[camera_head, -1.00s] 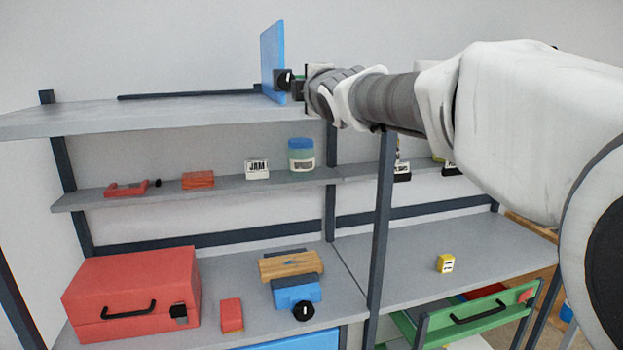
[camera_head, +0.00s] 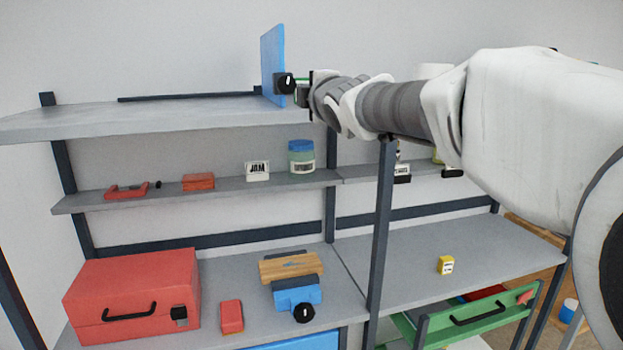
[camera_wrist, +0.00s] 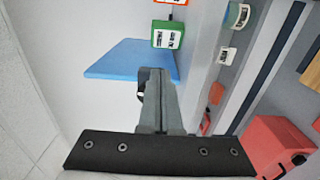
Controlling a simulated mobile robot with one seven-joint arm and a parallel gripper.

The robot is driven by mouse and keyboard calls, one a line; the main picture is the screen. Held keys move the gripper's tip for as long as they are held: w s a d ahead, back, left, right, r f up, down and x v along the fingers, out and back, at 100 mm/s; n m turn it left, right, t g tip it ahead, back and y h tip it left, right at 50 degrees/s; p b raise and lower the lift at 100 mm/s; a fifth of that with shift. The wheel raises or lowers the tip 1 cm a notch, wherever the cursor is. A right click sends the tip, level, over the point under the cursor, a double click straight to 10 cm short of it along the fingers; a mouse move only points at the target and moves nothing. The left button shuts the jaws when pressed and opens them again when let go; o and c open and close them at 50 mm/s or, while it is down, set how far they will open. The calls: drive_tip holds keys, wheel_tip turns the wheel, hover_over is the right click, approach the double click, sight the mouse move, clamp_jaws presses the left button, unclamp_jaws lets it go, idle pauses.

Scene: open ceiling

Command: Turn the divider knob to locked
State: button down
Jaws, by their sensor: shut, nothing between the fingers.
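The blue divider (camera_head: 271,62) stands upright on the top shelf, and it also shows in the wrist view (camera_wrist: 125,60). Its black knob (camera_head: 285,84) is on the divider's right face, with a small white mark toward its upper right. I cannot read a locked label. My gripper (camera_head: 303,90) is just to the right of the knob, apparently close to it; contact cannot be told. In the wrist view my gripper (camera_wrist: 154,72) is shut and empty in front of the divider, and its fingers hide most of the knob.
A green labelled box (camera_wrist: 168,35) sits near the divider. Below are a lower shelf (camera_head: 225,188) with a blue-lidded jar (camera_head: 301,157), and a bench with a red case (camera_head: 133,297). The top shelf (camera_head: 130,115) is clear left of the divider.

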drive_tip(key=v, duration=0.5)
drive_tip(key=shift+s, duration=0.3)
drive_tip(key=shift+d, duration=0.1)
